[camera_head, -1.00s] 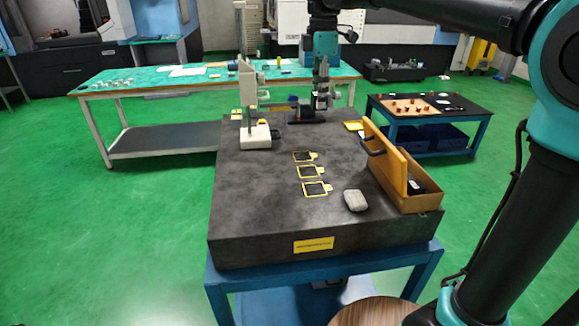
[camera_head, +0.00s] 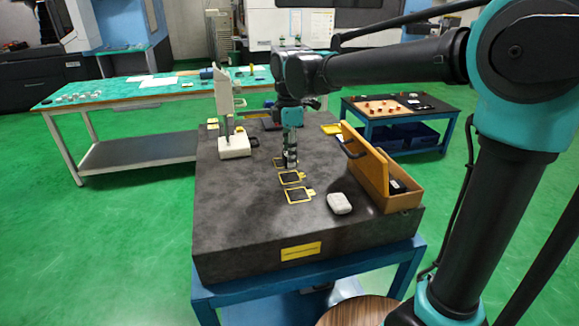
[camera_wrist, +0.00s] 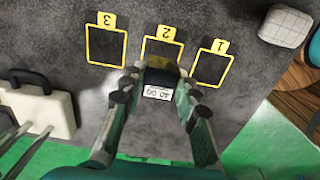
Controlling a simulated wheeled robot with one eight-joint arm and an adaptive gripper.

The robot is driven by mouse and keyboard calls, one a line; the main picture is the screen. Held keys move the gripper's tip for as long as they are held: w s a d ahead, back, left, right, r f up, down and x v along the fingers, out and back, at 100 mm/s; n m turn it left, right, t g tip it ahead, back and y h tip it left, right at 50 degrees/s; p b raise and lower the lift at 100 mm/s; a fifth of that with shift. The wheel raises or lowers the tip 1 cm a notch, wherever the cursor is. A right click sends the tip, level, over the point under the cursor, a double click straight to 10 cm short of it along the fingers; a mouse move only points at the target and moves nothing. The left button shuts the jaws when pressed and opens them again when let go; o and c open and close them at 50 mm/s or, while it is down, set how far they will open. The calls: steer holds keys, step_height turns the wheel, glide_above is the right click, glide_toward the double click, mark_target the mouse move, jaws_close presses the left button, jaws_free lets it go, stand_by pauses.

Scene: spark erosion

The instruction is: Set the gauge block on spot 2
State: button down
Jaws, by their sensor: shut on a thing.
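My gripper (camera_wrist: 155,98) is shut on the gauge block (camera_wrist: 158,82), a small dark block with a white label reading 40.00 upside down in the wrist view. The block overlaps the lower part of spot 2 (camera_wrist: 163,50), a yellow-outlined dark square. I cannot tell how high the block is. Spot 1 (camera_wrist: 211,67) is to its right and spot 3 (camera_wrist: 106,46) to its left, both empty. In the head view my gripper (camera_head: 290,163) points down just behind spot 2 (camera_head: 291,178) and partly hides the farthest spot.
A pale rounded block (camera_head: 340,204) lies on the dark stone plate (camera_head: 240,225), near spot 1. An open wooden case (camera_head: 404,198) stands at the plate's right. A white stand (camera_head: 234,143) is at the back left. The plate's front left is clear.

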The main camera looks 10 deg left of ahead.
steer(key=shift+f, duration=2.05)
steer(key=shift+f, duration=0.1)
steer(key=c, duration=1.1)
jaws_free()
steer(key=shift+c, duration=0.2)
step_height(320, 180, up, 12)
steer(key=shift+r, duration=0.15)
